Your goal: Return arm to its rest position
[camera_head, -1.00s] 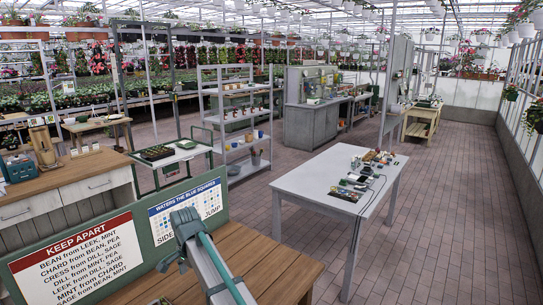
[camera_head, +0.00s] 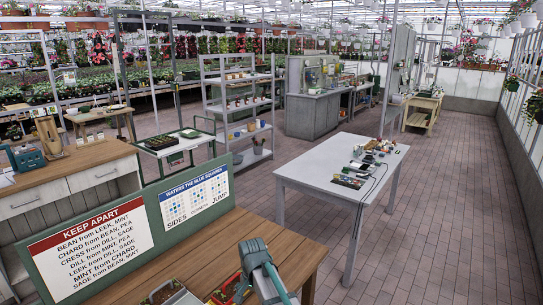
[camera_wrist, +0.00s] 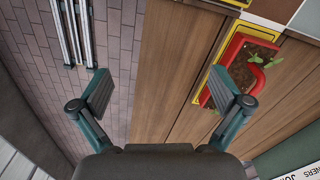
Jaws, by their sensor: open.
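My gripper (camera_wrist: 163,90) shows in the wrist view with its two dark fingers spread wide and nothing between them. It hangs over the wooden bench (camera_wrist: 170,75), near the bench's edge above the brick floor. A red planter (camera_wrist: 229,65) with soil and a green seedling sits on a yellow-edged mat to the right of the right finger, apart from it as far as I can tell. In the head view my arm, grey with a teal stripe, rises at the bottom centre. My gripper's fingers are not visible there.
In the head view, the bench (camera_head: 240,228) carries a green board with a "KEEP APART" sign (camera_head: 90,246) and small planters at the bottom edge. A grey table (camera_head: 318,165) with cluttered small items stands to the right. Brick floor (camera_head: 450,200) is clear at far right.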

